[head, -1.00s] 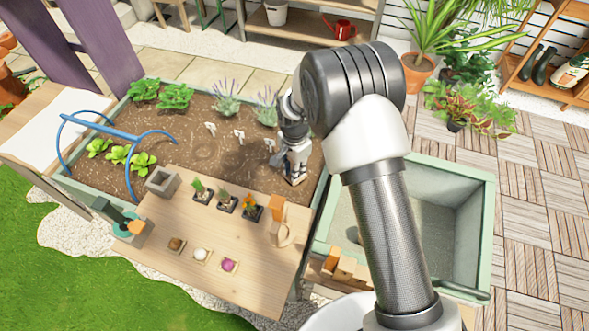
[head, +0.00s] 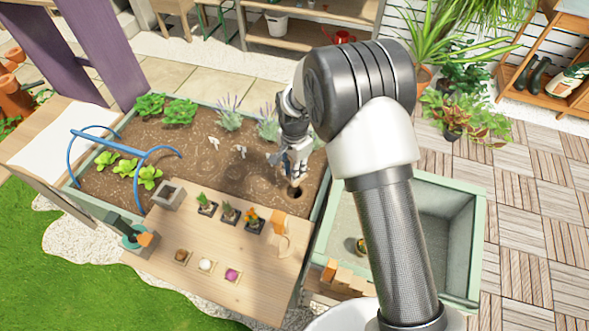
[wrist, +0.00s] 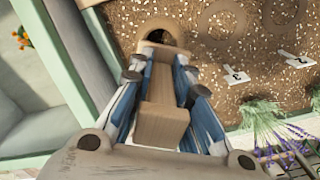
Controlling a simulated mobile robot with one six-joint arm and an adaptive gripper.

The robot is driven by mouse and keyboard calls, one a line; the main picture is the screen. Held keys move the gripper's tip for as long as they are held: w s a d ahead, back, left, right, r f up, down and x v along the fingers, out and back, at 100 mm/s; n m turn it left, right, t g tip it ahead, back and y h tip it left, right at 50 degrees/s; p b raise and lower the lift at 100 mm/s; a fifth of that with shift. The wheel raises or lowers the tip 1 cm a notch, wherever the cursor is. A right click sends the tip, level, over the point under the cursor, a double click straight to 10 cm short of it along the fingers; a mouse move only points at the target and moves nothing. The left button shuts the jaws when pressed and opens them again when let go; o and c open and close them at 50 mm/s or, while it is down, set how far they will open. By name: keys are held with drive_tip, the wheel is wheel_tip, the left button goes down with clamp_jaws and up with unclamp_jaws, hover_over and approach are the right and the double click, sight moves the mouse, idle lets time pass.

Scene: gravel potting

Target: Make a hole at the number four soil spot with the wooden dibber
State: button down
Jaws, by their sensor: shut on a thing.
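My gripper (head: 297,166) is over the right end of the soil bed (head: 183,186). It is shut on the wooden dibber, whose block-like body (wrist: 162,112) lies between the jaws in the wrist view. The dibber's lower end (head: 293,183) shows just above a dark round hole (head: 296,192) in the soil. The hole also shows in the wrist view (wrist: 163,37), beside the dibber's far end. Number tags (wrist: 236,75) stand in the soil; the one by the hole is hidden. Whether the tip is clear of the hole is hard to tell.
Lavender plants (head: 229,113) stand behind the tags. A wooden board (head: 200,240) with small potted plants and bulbs lies in front of the bed. A blue hoop frame (head: 73,158) is at left. A green-rimmed bin (head: 484,240) is at right.

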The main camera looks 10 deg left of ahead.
drive_tip(key=shift+r, duration=0.25)
drive_tip(key=shift+r+p, duration=1.65)
drive_tip(key=shift+r, duration=0.8)
